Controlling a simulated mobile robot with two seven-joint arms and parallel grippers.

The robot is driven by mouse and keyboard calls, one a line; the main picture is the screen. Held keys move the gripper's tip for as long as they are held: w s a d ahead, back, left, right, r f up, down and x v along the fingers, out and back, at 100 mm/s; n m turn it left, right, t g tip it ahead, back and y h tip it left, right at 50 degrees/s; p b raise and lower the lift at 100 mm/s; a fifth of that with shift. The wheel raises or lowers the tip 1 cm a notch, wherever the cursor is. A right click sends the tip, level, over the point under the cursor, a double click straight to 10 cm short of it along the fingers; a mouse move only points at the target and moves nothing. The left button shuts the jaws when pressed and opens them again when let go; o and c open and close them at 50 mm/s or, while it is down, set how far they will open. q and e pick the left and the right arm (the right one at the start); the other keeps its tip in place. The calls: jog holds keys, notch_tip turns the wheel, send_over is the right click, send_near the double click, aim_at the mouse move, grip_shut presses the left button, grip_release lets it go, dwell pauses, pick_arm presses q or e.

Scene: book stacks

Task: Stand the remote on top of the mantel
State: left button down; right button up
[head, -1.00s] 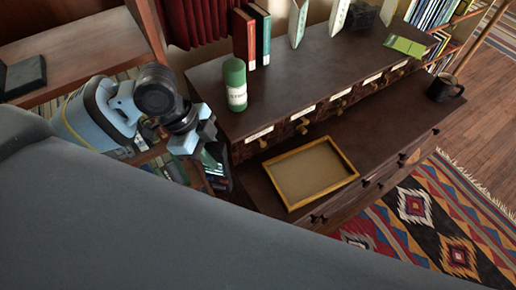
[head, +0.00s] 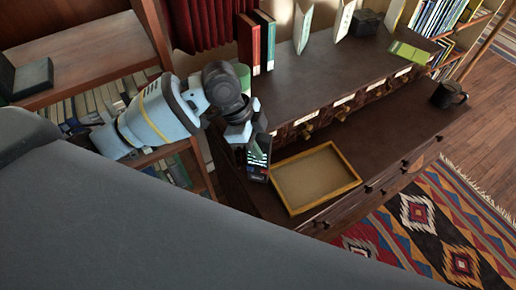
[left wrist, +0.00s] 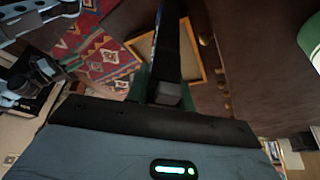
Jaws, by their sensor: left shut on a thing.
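My left gripper (head: 246,136) is shut on the remote (head: 258,160), a dark slim thing with small light markings. The remote hangs roughly upright below the fingers, in front of the drawer unit and beside the wooden tray. In the left wrist view the remote (left wrist: 174,50) is a long black bar reaching away from the gripper (left wrist: 165,98). The mantel seems to be the dark raised top (head: 325,62) above the small drawers, to the right of and behind the gripper. Grey arm parts of mine show at the left of the wrist view, too unclear to read.
A yellow-rimmed tray (head: 343,188) lies on the lower ledge. A green jar (head: 243,74) stands behind my arm, partly hidden. Red (head: 249,44) and teal (head: 265,40) books stand at the back. A black mug (head: 448,94) is at right. The raised top's middle is clear.

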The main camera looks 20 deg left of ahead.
aim_at(258, 162)
pick_arm(q)
notch_tip(258, 162, down, 2)
jog(key=shift+f, duration=0.15)
jog(key=c, duration=1.2)
grip_release()
jog(key=shift+f, duration=0.15)
